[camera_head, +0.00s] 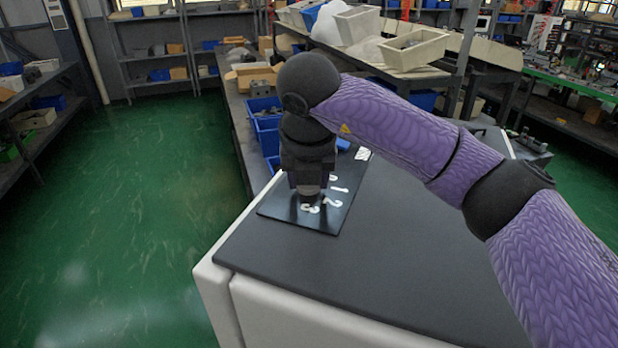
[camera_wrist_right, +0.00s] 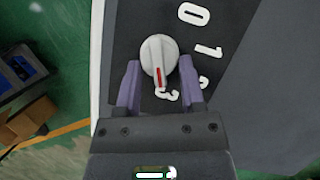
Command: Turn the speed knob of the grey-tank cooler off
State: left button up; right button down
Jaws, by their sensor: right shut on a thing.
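The speed knob (camera_wrist_right: 158,50) is a pale round dial with a raised grip and a red mark. It sits on a dark panel (camera_head: 276,212) with white numerals, and the red mark points toward the 3 (camera_wrist_right: 167,94). My right gripper (camera_wrist_right: 159,65) is shut on the knob, with one purple finger on each side. In the head view the right gripper (camera_head: 308,187) is over the panel, and its wrist hides the knob. The panel lies on the dark top of a white cabinet (camera_head: 300,318). No grey tank can be made out. My left gripper is not in view.
Blue bins (camera_head: 264,122) stand on a bench behind the cabinet. Pale trays (camera_head: 413,49) rest on a shelf at the back. The cabinet top right of the panel is clear, apart from my arm above it. Green floor (camera_head: 110,220) is open at left.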

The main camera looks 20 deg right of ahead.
dwell(0.3)
jog(key=shift+c, duration=1.1)
grip_release()
